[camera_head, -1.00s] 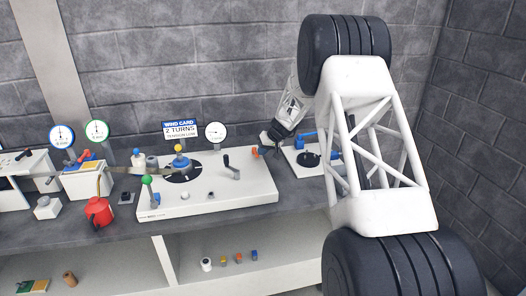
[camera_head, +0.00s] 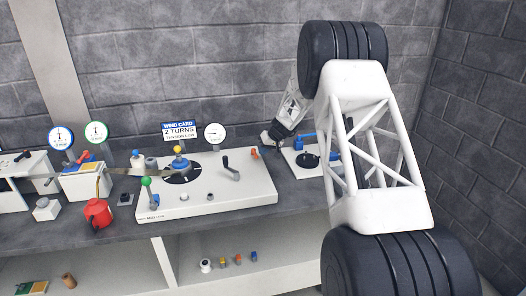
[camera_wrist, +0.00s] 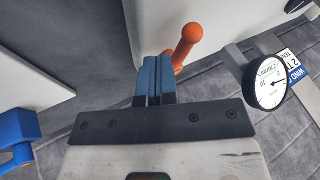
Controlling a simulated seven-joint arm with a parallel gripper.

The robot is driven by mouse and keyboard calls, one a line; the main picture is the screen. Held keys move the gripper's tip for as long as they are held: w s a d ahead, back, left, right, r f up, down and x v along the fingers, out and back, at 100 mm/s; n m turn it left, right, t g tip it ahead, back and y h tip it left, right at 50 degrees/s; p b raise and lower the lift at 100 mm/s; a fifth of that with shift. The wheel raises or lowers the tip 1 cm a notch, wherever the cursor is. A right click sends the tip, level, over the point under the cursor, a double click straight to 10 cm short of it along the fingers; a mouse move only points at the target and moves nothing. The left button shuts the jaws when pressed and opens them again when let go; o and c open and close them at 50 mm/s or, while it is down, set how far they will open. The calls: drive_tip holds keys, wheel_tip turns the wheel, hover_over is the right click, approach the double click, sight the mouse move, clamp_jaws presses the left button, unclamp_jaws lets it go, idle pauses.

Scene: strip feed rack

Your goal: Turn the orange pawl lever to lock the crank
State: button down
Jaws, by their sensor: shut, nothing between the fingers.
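The orange pawl lever (camera_head: 254,153) stands at the back right corner of the white rack plate (camera_head: 255,193). In the wrist view, the lever (camera_wrist: 186,46) has a round knob, and its lower end is close beside the blue fingertips. My gripper (camera_wrist: 154,75) is shut and empty. I cannot tell whether it touches the lever. In the head view, my gripper (camera_head: 268,139) is small and dark, just right of and above the lever. The crank (camera_head: 230,170) is a dark handle on the plate, left of and in front of the lever.
A yellow-topped hub (camera_head: 179,150) on a black disc, a green-knobbed lever (camera_head: 146,183) and a dial gauge (camera_head: 215,133) stand left of the crank. A WIND CARD sign (camera_head: 180,130) is behind. A second white unit with blue parts (camera_head: 308,160) is close on the right.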

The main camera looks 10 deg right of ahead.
drive_tip(key=shift+d, duration=0.15)
drive_tip(key=shift+d+r, duration=0.15)
drive_tip(key=shift+d, duration=0.35)
drive_tip(key=d+v, duration=0.1)
drive_tip(key=v, duration=1)
drive_tip(key=shift+d, duration=0.4)
